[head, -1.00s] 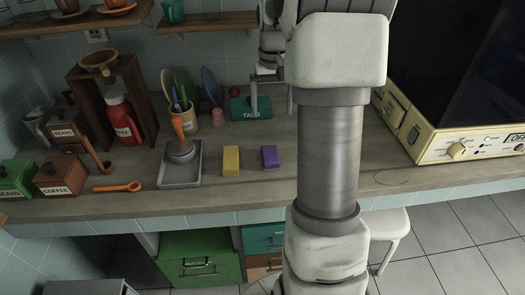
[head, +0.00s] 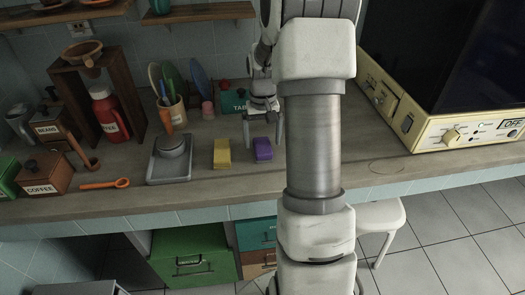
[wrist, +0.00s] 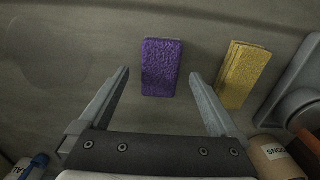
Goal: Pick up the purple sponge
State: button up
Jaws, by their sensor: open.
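The purple sponge (head: 263,149) lies on the counter, just right of the yellow sponge (head: 222,153). In the wrist view the purple sponge (wrist: 160,67) sits ahead of the fingertips, roughly in line with the gap between them, and the yellow sponge (wrist: 241,74) is to its right. My gripper (head: 263,130) is open and empty, close behind the purple sponge in the head view. In the wrist view both fingers of my gripper (wrist: 160,74) are spread apart, with nothing between them. I cannot tell its exact height above the counter.
A utensil cup (head: 172,114) and a green box (head: 232,101) are behind. A cream machine (head: 440,132) stands at the right. The counter in front of the sponges is clear.

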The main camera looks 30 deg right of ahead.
aim_at(263, 145)
notch_tip(263, 145, down, 3)
jog(key=shift+f, duration=0.1)
jog(key=c, duration=1.4)
jog(key=shift+c, duration=0.2)
jog(key=shift+r, duration=0.2)
jog(key=shift+r, duration=0.55)
jog(key=r, duration=0.2)
jog(key=r+p, duration=0.1)
jog(key=shift+w+d+r, duration=0.15)
jog(key=shift+d+r, duration=0.2)
jog(key=shift+d, duration=0.05)
jog(key=w+d+r+p, duration=0.2)
jog(key=d+r, duration=0.4)
jog(key=d, duration=0.4)
jog(key=shift+w+d, duration=0.15)
jog(key=shift+w, duration=0.35)
